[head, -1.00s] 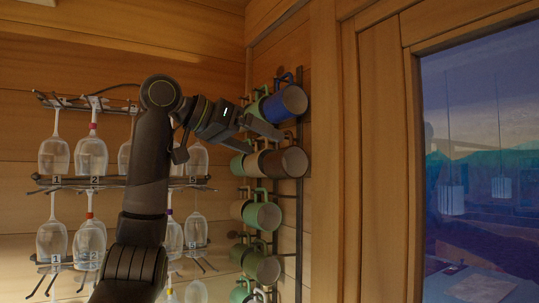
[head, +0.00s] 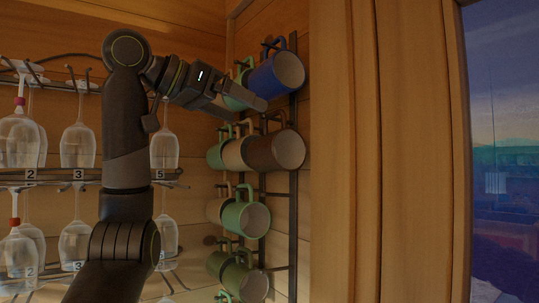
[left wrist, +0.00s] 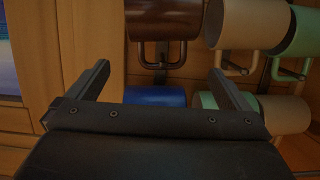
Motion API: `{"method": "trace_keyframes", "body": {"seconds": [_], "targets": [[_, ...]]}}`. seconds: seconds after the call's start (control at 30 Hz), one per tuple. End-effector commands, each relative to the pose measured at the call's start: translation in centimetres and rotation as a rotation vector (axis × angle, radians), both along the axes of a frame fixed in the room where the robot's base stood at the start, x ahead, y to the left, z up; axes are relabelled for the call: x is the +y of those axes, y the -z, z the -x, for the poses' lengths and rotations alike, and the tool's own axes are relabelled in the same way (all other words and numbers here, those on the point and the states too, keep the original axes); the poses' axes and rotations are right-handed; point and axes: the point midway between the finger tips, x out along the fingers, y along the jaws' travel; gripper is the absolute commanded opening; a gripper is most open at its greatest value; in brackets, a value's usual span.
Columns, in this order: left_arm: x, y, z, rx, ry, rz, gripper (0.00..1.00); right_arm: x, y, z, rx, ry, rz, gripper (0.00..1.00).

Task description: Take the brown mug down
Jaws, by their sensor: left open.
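The brown mug (head: 278,150) hangs on the wall rack (head: 292,200), in the second row from the top at the right end, its open mouth facing out. In the left wrist view the brown mug (left wrist: 163,18) is at the top edge, partly cut off, its handle pointing down toward the gap between my fingers. My left gripper (head: 252,106) is above the brown mug and just below the blue mug (head: 276,73). It is open and empty; both fingers (left wrist: 160,70) show apart in the left wrist view. My right gripper is out of view.
A beige mug (head: 236,153) hangs close beside the brown one, with green mugs (head: 246,218) on lower rows. Wine glasses (head: 77,145) hang from racks at the left. A wooden post (head: 340,150) and a window stand at the right.

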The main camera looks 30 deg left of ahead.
Motion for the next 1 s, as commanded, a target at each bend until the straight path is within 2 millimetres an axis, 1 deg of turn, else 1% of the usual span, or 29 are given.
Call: {"method": "trace_keyframes", "body": {"seconds": [0.03,0.1,0.2,0.37,0.57,0.7,0.9,0.93,1.0], "targets": [[-0.4,0.3,-0.8,0.003,0.002,-0.001,1.00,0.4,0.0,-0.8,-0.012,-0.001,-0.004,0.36],[-0.7,0.5,-1.6,0.001,0.001,-0.001,1.00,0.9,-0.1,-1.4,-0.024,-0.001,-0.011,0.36],[-1.0,0.7,-2.3,0.000,0.001,-0.001,1.00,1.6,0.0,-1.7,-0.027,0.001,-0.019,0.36],[-1.3,0.9,-3.0,0.001,0.001,-0.001,1.00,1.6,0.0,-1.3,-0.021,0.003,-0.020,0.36],[-2.4,1.6,-5.4,0.003,0.002,-0.001,1.00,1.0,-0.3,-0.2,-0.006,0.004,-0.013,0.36],[-3.0,2.1,-6.9,0.001,0.001,-0.001,1.00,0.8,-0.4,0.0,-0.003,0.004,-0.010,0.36],[-3.0,2.1,-7.0,0.000,0.000,-0.001,1.00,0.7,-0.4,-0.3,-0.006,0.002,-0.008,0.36],[-3.0,2.1,-7.0,0.000,0.000,-0.001,0.99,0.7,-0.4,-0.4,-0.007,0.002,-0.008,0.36],[-3.0,2.1,-7.0,-0.001,0.000,-0.001,0.90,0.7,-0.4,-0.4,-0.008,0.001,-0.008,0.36]]}}
